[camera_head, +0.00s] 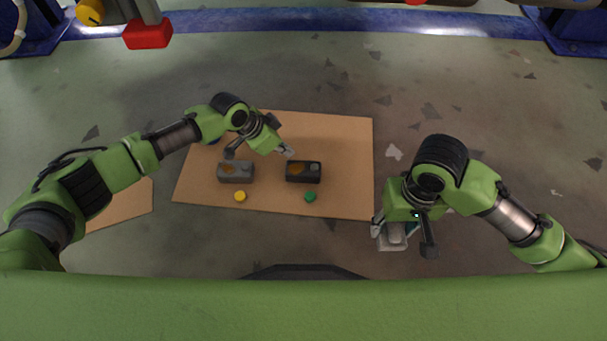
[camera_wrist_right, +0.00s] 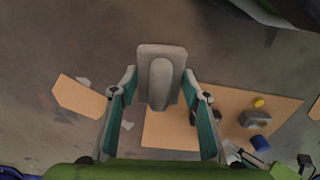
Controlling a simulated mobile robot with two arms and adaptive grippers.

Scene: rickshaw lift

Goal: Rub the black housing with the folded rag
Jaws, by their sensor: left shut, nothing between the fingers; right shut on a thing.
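The black housing (camera_head: 309,178) lies on the brown board, with an orange-brown patch on its top. My right gripper (camera_head: 394,228) is beyond the board's lower right corner, shut on a pale grey piece, seemingly the folded rag (camera_head: 392,242). In the right wrist view the rag (camera_wrist_right: 174,58) is a flat grey piece with a raised rounded strip, between the fingers (camera_wrist_right: 159,88). My left gripper (camera_head: 289,153) is shut and empty, just above the black housing's upper left edge in the picture; I cannot tell whether it touches.
A grey housing (camera_head: 235,178) with a similar patch lies left of the black one. A yellow disc (camera_head: 240,196) and a green disc (camera_head: 310,197) lie below them. A blue cylinder (camera_wrist_right: 260,143) shows in the right wrist view. The board's right part (camera_head: 350,150) is clear.

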